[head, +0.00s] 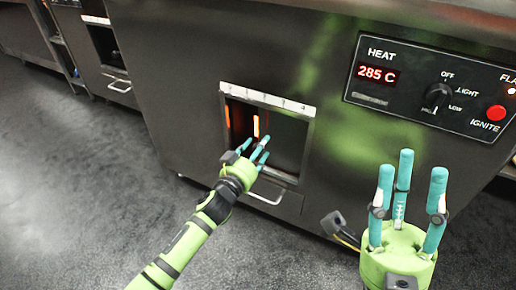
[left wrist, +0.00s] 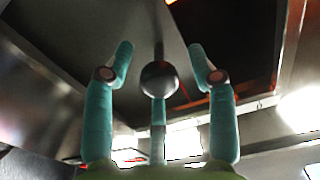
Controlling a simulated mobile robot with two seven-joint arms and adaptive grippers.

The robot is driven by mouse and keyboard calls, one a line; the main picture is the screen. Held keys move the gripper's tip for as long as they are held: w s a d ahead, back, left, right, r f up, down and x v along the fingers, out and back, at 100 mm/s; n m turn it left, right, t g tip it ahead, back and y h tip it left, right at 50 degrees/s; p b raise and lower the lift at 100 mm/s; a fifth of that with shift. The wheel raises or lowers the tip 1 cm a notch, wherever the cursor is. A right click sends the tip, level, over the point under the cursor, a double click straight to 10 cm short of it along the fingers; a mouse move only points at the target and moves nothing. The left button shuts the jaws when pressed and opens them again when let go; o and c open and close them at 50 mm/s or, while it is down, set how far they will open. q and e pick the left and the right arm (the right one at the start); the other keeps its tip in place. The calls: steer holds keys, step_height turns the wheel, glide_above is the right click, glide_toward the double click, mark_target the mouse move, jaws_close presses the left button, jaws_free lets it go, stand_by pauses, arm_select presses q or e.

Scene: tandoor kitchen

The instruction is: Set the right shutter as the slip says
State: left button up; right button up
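The right shutter's window (head: 306,150) is in the front of the near oven, below a white numbered strip (head: 268,99). Orange glow (head: 256,126) shows at its left; a dark panel (head: 287,139) fills the right. The exact shutter mark is hard to tell. My left gripper (head: 256,148) is in front of the window, fingers spread. In the left wrist view, a dark round knob (left wrist: 159,79) sits between the spread fingers, with gaps at the side fingers. My right gripper (head: 407,185) is open and empty, fingers up, at the lower right. I see no readable slip.
A control panel (head: 430,85) reads 285 C, with a rotary dial (head: 438,97) and red ignite button (head: 496,112). A metal handle (head: 265,196) is below the window. Another oven with a similar opening (head: 104,42) stands back left. The grey floor (head: 80,170) is clear at left.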

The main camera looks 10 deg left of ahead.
arm_select(q)
steer(key=shift+s, duration=0.1)
steer(key=v, duration=1.2)
